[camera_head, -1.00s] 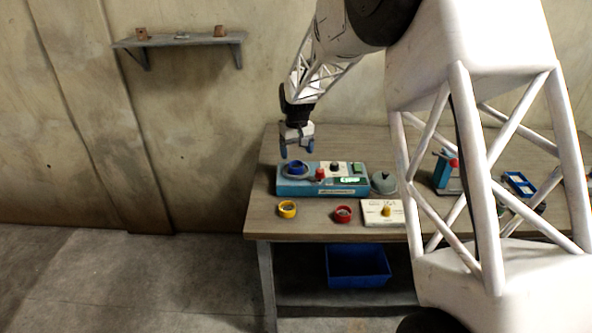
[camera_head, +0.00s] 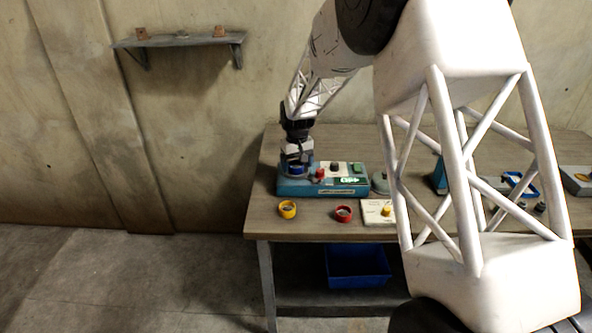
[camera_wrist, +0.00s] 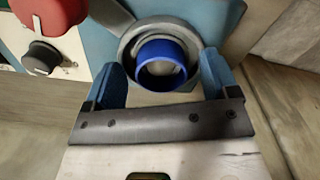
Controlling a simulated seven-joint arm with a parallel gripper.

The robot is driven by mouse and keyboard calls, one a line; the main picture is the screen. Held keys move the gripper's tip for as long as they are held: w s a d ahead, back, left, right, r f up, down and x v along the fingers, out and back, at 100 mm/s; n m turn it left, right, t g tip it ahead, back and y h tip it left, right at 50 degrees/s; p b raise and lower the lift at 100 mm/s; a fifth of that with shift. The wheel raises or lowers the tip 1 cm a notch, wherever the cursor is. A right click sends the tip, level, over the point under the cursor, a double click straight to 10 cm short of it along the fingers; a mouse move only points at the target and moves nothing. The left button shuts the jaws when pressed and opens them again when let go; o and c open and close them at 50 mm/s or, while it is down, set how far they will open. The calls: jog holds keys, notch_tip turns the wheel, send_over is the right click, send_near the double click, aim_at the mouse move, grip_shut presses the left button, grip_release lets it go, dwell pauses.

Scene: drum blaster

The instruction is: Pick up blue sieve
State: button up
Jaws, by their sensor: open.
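The blue sieve (camera_head: 296,169) is a short ring on the left end of the blue machine (camera_head: 325,187). In the wrist view the sieve (camera_wrist: 162,62) sits inside a grey round holder (camera_wrist: 134,36). My gripper (camera_head: 297,165) is down over it. In the wrist view my gripper's (camera_wrist: 160,78) two blue fingers are open, one on each side of the sieve, with gaps visible. It holds nothing.
A red knob (camera_head: 320,173) and a black dial (camera_head: 334,167) stand right of the sieve on the machine. A yellow ring (camera_head: 287,209) and a red ring (camera_head: 343,214) lie on the table (camera_head: 313,231) in front. A blue bin (camera_head: 357,266) is below.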

jog(key=shift+c, duration=0.3)
jog(key=c, duration=1)
jog(key=shift+r, duration=0.75)
notch_tip(320, 180, up, 2)
jog(key=shift+r, duration=0.1)
jog(key=s+d, duration=0.1)
jog(key=s, duration=0.4)
jog(key=s+d+r, duration=0.1)
jog(key=s, duration=0.4)
jog(key=s+d, duration=0.1)
jog(key=s, duration=0.4)
jog(key=shift+s+d+r, duration=0.15)
jog(key=shift+s+d, duration=0.1)
jog(key=shift+d, duration=0.05)
